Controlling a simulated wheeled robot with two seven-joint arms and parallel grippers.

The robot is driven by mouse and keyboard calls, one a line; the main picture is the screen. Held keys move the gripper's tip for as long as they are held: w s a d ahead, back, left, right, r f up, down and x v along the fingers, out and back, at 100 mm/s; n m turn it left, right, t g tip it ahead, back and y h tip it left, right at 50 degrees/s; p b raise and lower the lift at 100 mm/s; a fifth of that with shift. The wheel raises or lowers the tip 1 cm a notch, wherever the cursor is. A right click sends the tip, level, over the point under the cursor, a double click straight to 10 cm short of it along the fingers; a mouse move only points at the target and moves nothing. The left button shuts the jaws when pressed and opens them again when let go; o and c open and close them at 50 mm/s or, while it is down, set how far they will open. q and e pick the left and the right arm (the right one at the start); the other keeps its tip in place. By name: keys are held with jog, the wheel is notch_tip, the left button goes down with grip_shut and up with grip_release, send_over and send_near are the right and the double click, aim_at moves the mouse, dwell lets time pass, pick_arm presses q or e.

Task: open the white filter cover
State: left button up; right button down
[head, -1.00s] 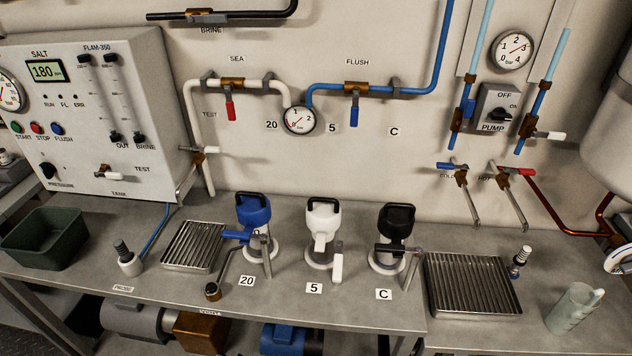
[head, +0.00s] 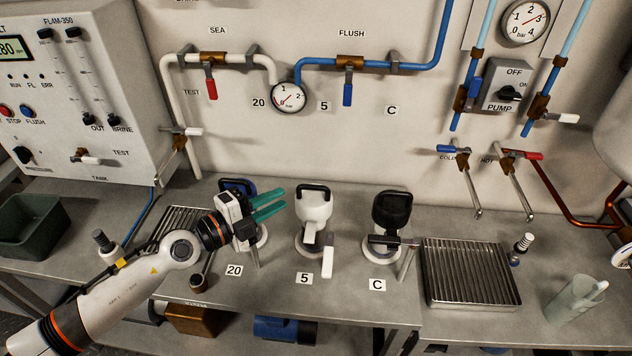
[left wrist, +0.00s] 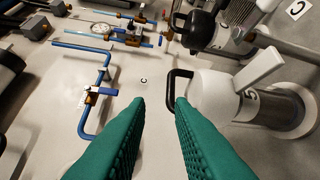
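The white filter cover (head: 313,205) is the middle of three filter housings on the bench, with a black handle on top and the label 5 in front. A white lever (head: 327,262) hangs down at its front right. My left gripper (head: 269,204) has green fingers that are apart and empty. It is left of the white cover, in front of the blue filter, which it mostly hides. In the left wrist view the white cover (left wrist: 211,95) and its black handle (left wrist: 174,88) are just beyond the right green finger. My right gripper is not in view.
The black filter (head: 391,212) stands to the right of the white one, with a ridged drain tray (head: 470,272) beyond it. The pressure gauge (head: 288,97) and pipes are on the wall behind. The bench front is mostly clear.

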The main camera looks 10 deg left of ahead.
aim_at(317, 195)
pick_arm(q)
jog(key=shift+m+g, duration=0.4)
jog(key=shift+g, duration=0.1)
jog(key=x, duration=0.8)
jog(key=f+x, duration=0.1)
jog(key=x, duration=0.3)
jog(key=shift+w+a, duration=0.2)
jog(key=shift+a, duration=0.05)
jog(key=shift+c, duration=0.4)
grip_shut()
